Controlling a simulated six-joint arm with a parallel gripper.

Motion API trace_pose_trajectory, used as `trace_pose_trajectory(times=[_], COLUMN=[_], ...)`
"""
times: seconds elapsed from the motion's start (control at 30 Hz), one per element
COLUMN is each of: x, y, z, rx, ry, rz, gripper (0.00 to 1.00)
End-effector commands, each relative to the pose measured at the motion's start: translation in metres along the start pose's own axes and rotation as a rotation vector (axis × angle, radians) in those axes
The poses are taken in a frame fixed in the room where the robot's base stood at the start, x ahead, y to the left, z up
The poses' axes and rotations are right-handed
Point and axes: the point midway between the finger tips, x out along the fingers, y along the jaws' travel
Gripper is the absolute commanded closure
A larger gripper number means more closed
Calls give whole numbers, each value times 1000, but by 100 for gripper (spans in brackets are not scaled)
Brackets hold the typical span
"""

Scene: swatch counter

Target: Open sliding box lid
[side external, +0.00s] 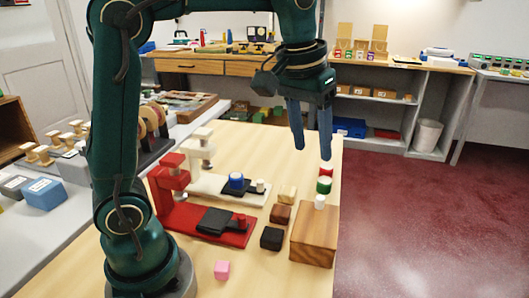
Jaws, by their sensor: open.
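A wooden box (313,243) with visible grain sits near the right edge of the light wood table. A small white cylinder (320,202) stands at the far part of its top; I cannot tell whether it is a lid knob. No lid seam or opening can be made out at this size. My gripper (312,153) hangs above and beyond the box, with its two blue fingers pointing down, open and empty. The fingertips appear apart from everything below.
Just beyond the box are a green piece (324,185) and a red piece (326,170). Left of it are a black block (271,238), a brown block (280,214) and a pale block (287,194). A red stand (215,226), white stand (215,184) and pink cube (222,269) lie farther left.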

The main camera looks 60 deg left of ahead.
Motion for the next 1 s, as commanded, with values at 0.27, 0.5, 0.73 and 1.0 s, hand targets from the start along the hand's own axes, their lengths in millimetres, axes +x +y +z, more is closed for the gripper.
trace_pose_trajectory(times=[0.27, 0.5, 0.73, 1.0], x=[63, 98, 120, 147], y=[-2, -6, -8, -9], z=[-37, -35, -29, -23], rx=[-51, -59, -61, -60], ry=[-143, -222, -232, -229], rz=[-36, -54, -55, -55], gripper=[45, 45, 45, 45])
